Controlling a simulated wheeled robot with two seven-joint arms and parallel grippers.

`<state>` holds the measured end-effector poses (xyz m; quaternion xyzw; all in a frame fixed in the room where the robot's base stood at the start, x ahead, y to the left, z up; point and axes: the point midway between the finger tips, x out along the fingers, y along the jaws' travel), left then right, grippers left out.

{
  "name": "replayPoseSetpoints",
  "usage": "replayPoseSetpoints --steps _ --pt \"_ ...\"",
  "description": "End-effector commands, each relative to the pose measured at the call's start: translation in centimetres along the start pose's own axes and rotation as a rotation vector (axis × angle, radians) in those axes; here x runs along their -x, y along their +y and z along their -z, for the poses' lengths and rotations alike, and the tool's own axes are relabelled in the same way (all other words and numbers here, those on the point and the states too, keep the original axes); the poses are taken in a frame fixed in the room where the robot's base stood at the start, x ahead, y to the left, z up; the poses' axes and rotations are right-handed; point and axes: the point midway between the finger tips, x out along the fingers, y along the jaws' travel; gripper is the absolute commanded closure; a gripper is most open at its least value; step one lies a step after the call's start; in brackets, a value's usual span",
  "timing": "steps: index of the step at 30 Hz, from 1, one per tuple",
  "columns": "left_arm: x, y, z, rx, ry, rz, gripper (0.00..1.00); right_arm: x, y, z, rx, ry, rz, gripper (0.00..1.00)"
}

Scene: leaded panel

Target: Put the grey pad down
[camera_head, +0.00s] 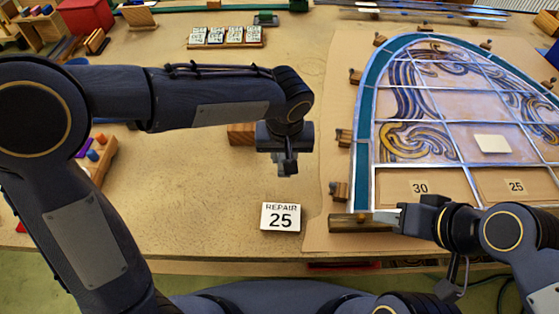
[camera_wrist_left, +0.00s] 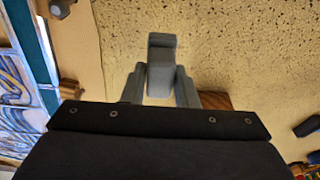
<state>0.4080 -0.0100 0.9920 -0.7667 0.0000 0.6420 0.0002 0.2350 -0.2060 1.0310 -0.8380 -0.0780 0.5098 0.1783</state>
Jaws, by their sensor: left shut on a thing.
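The grey pad (camera_wrist_left: 161,62) is a small upright-looking grey block between the two fingers of my left gripper (camera_wrist_left: 160,88) in the left wrist view. The left gripper (camera_head: 287,165) is shut on it and hangs over the bare table left of the panel in the head view. There the pad is hard to tell apart from the dark fingers. My right gripper (camera_head: 388,217) is at the near left corner of the leaded panel (camera_head: 440,166), by a wooden bar (camera_head: 352,226). Whether its jaws are closed on anything is unclear.
A "REPAIR 25" card (camera_head: 281,217) lies on the table just nearer than my left gripper. A wooden block (camera_head: 241,134) sits behind that gripper. A pale square (camera_head: 492,143) lies on the panel. Wooden blocks edge the panel. The table left of the card is clear.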

Motion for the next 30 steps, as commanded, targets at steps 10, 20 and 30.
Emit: replayPoseSetpoints --steps 10,20,30 --pt "-3.8 -1.0 0.0 -0.001 -0.002 0.002 1.00 0.2 -0.1 0.1 0.000 0.000 0.000 0.64" --pt "-4.5 -0.9 -0.1 0.001 0.001 -0.001 1.00 0.2 -0.1 0.1 0.000 0.000 0.000 0.64" --pt "-4.8 -0.9 -0.1 0.001 0.001 0.000 0.52 -0.1 0.1 -0.1 0.000 0.000 0.000 0.64"
